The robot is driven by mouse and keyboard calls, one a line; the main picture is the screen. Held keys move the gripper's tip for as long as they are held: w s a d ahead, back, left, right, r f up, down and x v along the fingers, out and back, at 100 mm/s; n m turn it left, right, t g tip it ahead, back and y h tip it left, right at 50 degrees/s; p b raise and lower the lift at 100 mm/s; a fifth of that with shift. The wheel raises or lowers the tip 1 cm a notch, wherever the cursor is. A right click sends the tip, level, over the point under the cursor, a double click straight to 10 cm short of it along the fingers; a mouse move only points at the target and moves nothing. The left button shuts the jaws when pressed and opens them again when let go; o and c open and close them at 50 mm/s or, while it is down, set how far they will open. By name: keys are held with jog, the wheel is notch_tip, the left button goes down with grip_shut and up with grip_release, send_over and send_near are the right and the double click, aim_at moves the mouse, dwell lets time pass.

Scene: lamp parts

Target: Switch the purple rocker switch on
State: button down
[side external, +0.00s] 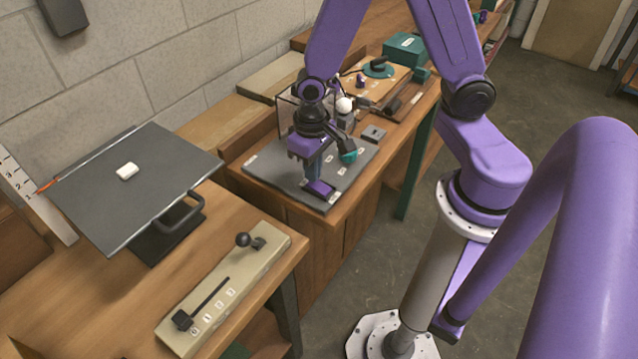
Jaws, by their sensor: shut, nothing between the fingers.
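The purple rocker switch (320,190) sits near the front edge of a grey panel (275,176) on the wooden bench. My gripper (313,178) points down over the panel and is shut and empty. Its fingertips are right at the switch, touching it or just above it; I cannot tell which. The fingers hide part of the switch, and its tilt is too small to read.
A teal-tipped lever or knob (348,156) stands close to the right of my gripper. A slider box (225,288) and a tilted dark plate (135,185) with a white piece (127,171) are at left. Teal boxes (405,46) stand behind.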

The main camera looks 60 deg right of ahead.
jog(key=shift+f, duration=0.75)
dwell(0.3)
jog(key=shift+r, duration=3.55)
jog(key=s+r+n, duration=0.4)
jog(key=s+n, duration=0.2)
jog(key=s, duration=0.2)
jog(key=s+d+r+n, duration=0.1)
jog(key=s+r+n, duration=0.3)
jog(key=s+n, duration=0.2)
jog(key=shift+s+r+n, duration=0.25)
jog(key=shift+s+n, duration=0.05)
jog(key=shift+s, duration=0.55)
jog(key=shift+d, duration=0.1)
